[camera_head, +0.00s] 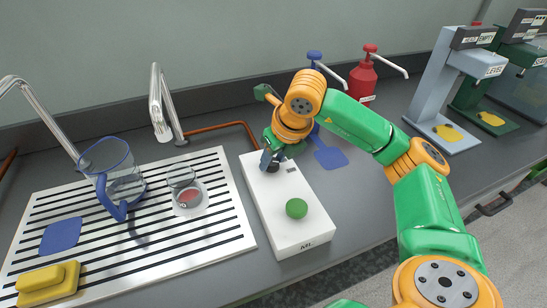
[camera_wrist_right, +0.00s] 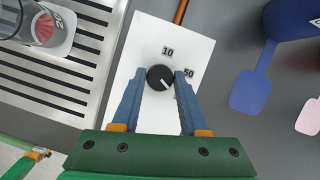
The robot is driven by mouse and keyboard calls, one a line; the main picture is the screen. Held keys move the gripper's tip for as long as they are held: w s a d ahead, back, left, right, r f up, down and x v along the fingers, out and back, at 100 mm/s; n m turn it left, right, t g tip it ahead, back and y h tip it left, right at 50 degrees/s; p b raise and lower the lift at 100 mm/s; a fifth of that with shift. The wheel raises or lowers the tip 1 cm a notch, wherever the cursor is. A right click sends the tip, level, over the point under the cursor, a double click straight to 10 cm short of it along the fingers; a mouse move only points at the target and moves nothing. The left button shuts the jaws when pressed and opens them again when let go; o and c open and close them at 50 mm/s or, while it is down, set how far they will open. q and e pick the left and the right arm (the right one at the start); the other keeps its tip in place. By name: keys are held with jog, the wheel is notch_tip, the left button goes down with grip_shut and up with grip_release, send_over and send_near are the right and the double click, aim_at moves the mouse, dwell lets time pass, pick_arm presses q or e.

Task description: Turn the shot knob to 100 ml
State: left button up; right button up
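The black shot knob (camera_wrist_right: 160,78) sits on the white dosing box (camera_wrist_right: 144,40), with the printed marks 10 (camera_wrist_right: 168,51) and 50 (camera_wrist_right: 188,72) around it. Its white pointer line slants to the lower right, past the 50 mark. A 100 mark is not visible. My right gripper (camera_wrist_right: 160,80) has its blue fingers on both sides of the knob, close against it. In the head view my right gripper (camera_head: 270,160) is at the far end of the box (camera_head: 275,217), largely covering the knob.
A green round button (camera_head: 297,208) stands on the box's near half. Left is a slotted drain tray (camera_head: 235,225) with a blue-rimmed pitcher (camera_head: 122,180), a glass (camera_head: 186,190) and a yellow sponge (camera_head: 48,280). Blue and red pump bottles (camera_head: 362,82) stand behind.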

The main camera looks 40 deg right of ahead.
jog(key=o, duration=0.4)
jog(key=shift+o, duration=0.2)
jog(key=shift+r, duration=0.15)
jog(key=v, duration=0.7)
